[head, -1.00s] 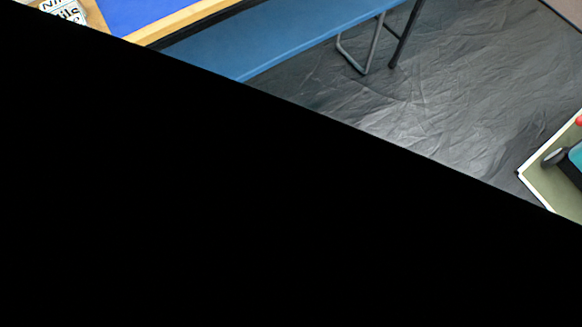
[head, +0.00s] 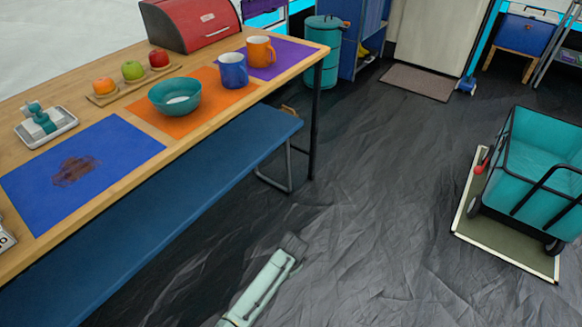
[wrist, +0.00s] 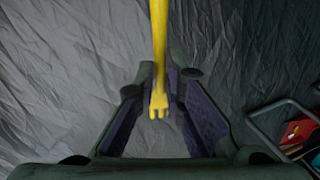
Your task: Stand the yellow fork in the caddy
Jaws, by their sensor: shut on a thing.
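The yellow fork (wrist: 159,50) runs down from the top middle of the wrist view between the fingers of my gripper (wrist: 164,78). Its tined end points down the picture, towards the palm. My gripper is shut on the fork, and the floor shows behind them. I cannot make out the fork in the head view. A white thing with black lettering (head: 6,238) is cut off at the left edge of the head view, on the table; I cannot tell whether it is the caddy. No other caddy is plain to see.
The wooden table (head: 200,130) bears a blue mat (head: 125,150), teal bowl (head: 160,102), mugs, fruit and a red bread box (head: 190,22). A blue bench (head: 190,200) runs along its front. A teal cart (head: 540,165) stands at right.

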